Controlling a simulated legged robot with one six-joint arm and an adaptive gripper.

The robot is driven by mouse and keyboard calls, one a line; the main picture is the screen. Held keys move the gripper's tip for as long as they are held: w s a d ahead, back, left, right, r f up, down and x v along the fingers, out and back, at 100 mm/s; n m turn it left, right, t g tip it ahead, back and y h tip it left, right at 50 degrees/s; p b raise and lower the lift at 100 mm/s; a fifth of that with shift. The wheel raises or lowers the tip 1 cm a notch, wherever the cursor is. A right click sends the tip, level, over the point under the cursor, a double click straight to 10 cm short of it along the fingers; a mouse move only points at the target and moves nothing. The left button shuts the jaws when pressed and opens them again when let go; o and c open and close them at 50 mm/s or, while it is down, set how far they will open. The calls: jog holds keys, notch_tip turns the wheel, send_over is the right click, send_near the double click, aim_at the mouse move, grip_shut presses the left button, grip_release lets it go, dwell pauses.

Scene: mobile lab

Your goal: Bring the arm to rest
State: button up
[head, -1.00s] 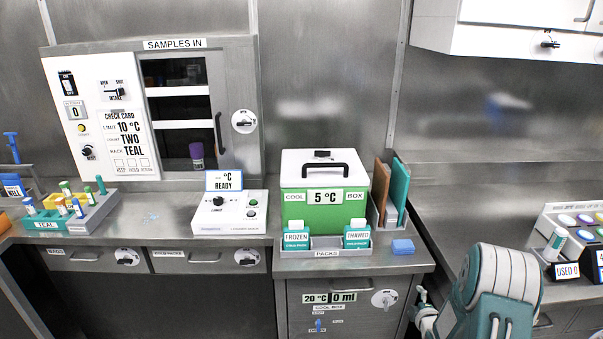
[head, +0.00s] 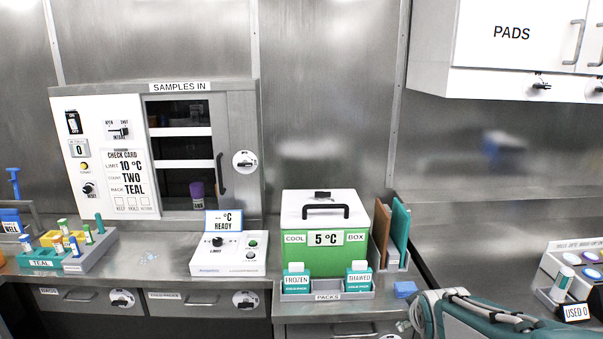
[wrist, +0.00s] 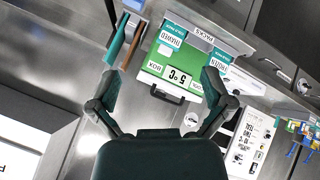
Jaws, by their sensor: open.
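My arm shows at the lower right of the head view, with teal and white links. My gripper (wrist: 160,92) is seen in the wrist view with its two dark fingers spread apart and nothing between them. Beyond the fingers in that view lies the green and white cool box (wrist: 152,69), upside down in the picture. The gap between fingers and box cannot be told exactly. The cool box (head: 325,245) stands closed on the counter in the head view, its label reading 5 °C. My fingertips cannot be made out in the head view.
A packs tray (head: 327,297) with frozen and thawed packs is before the box. Teal and brown boards (head: 398,232) stand at its right, near a blue block (head: 405,289). A meter (head: 228,255), a teal rack (head: 72,255) and the samples hatch (head: 152,155) are left. A PADS cabinet (head: 515,40) overhangs the right.

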jog(key=s+a+r+m+g, duration=0.1)
jog(key=s+a, duration=0.1)
jog(key=s, duration=0.5)
jog(key=s+a+r+m+g+y, duration=0.1)
jog(key=s+a+m, duration=0.1)
jog(key=s, duration=0.5)
jog(key=s+a+r+m+g, duration=0.1)
jog(key=s+a+r+m, duration=0.1)
jog(key=s, duration=0.5)
jog(key=shift+a+y, duration=0.4)
jog(key=shift+a, duration=0.4)
jog(key=shift+r, duration=0.1)
jog(key=shift+c, duration=0.3)
